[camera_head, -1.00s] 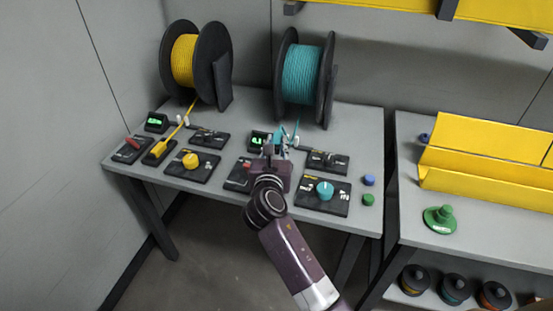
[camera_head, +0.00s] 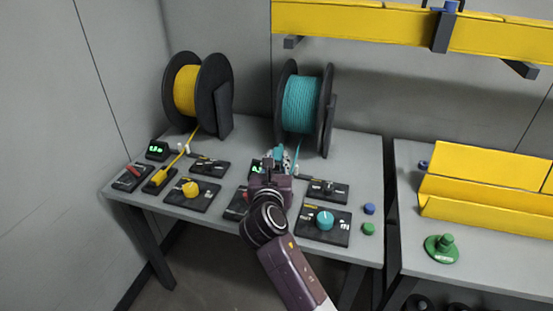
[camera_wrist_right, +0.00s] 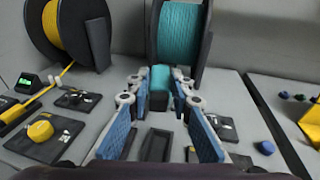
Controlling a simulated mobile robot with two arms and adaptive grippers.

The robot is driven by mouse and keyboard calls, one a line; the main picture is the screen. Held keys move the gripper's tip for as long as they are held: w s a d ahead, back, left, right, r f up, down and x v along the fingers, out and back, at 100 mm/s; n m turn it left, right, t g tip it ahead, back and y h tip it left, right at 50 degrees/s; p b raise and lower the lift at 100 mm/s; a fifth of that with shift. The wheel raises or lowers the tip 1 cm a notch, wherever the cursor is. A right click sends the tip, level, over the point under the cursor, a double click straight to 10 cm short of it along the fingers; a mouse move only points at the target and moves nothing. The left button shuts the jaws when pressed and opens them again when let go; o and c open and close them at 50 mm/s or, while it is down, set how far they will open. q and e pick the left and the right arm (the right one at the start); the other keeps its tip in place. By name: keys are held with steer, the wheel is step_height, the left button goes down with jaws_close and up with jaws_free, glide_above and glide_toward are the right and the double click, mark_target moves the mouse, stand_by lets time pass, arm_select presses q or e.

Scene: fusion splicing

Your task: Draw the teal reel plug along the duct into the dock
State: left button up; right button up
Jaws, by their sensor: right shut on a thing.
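The teal reel (camera_head: 301,104) stands upright at the back of the bench, and a teal strand (camera_head: 297,152) comes down from it. My right gripper (camera_head: 279,158) is over the bench in front of the reel, shut on the teal plug. In the right wrist view the teal plug (camera_wrist_right: 160,78) is between the far ends of the fingers (camera_wrist_right: 158,92). A black slotted block (camera_wrist_right: 157,145), perhaps the dock, lies below the fingers in that view. The arm hides much of the teal station in the head view. My left gripper is not in view.
The yellow reel (camera_head: 187,90) and its station are at left, with a yellow plug (camera_head: 159,177) on a black block. A teal dial (camera_head: 325,219) and blue (camera_head: 369,208) and green buttons (camera_head: 368,229) are at right. A yellow trough (camera_head: 480,205) lies on the neighbouring table.

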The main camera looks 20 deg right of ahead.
step_height(320, 180, down, 8)
steer(key=b, duration=0.3)
steer(key=shift+r, duration=0.15)
steer(key=shift+r, duration=0.1)
steer(key=d+n+y+p, duration=0.1)
steer(key=p, duration=0.2)
steer(key=s+d+n+y+p, duration=0.1)
steer(key=y+p, duration=0.1)
steer(key=s+d+n+t+y+p, duration=0.1)
steer(key=y+p, duration=0.1)
steer(key=p, duration=0.1)
steer(key=shift+d+r+n+p, duration=0.15)
steer(key=shift+r+n+p, duration=0.05)
steer(key=shift+n+p, duration=0.2)
jaws_close()
steer(key=s+d+n+g+y+b, duration=0.1)
steer(key=s+d+n+y+b, duration=0.1)
steer(key=d+n+y, duration=0.3)
steer(key=s+n+y, duration=0.1)
steer(key=y, duration=0.2)
steer(key=shift+s+f+g+y, duration=0.25)
steer(key=shift+f+g+y, duration=0.05)
steer(key=shift+f+y, duration=0.1)
jaws_free()
steer(key=shift+r, duration=0.15)
